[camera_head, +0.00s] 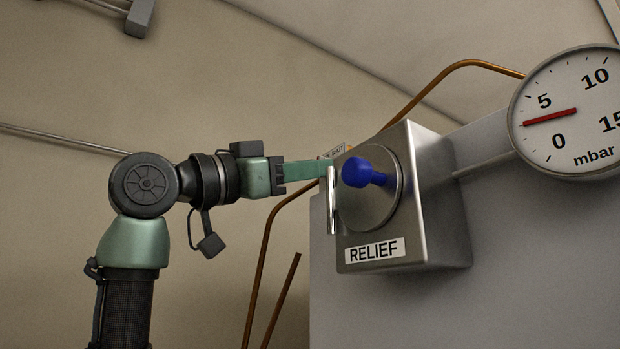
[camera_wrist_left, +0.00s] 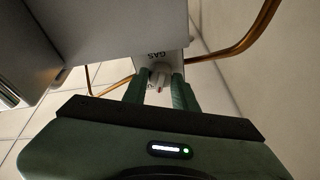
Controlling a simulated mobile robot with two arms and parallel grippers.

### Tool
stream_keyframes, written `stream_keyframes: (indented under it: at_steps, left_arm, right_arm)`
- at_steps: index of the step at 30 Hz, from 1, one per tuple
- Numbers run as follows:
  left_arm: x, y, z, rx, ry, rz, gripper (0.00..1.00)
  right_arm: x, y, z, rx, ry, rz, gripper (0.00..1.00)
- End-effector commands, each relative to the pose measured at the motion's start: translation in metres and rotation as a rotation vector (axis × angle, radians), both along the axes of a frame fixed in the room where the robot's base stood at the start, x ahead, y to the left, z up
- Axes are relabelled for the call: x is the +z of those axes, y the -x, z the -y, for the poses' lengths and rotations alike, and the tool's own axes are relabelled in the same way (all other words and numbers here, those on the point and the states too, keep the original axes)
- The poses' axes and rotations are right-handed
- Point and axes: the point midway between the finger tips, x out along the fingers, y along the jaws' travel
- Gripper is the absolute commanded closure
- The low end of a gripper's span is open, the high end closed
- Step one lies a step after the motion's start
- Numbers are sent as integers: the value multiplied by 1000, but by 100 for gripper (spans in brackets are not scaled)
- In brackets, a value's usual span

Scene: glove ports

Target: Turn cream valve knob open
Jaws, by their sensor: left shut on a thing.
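In the left wrist view, a cream knob (camera_wrist_left: 160,74) sits below a white plate marked GAS (camera_wrist_left: 157,56). My left gripper (camera_wrist_left: 160,88) has one green finger on each side of the knob and is shut on it. In the head view my left gripper (camera_head: 322,168) reaches in from the left, its fingertips at the left edge of the RELIEF box. The knob is hidden there. My right gripper is in neither view.
The metal RELIEF box (camera_head: 445,215) with a blue knob (camera_head: 362,173) stands just right of my fingers. A round mbar gauge (camera_head: 570,140) is at the upper right, its red needle between 0 and 5. Copper pipes (camera_head: 262,250) run behind my gripper.

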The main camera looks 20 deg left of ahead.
Motion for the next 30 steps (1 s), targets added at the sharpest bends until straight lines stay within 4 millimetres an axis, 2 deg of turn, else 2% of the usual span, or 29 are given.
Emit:
stream_keyframes:
  at_steps: [1,12,30]
  left_arm:
    - [-5,0,2,0,31,-32,100]
    - [-4,2,5,-2,308,-250,100]
    - [-1,3,9,-2,725,-579,100]
  right_arm:
    - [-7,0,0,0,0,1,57]
    - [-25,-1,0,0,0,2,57]
    - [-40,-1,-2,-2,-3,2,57]
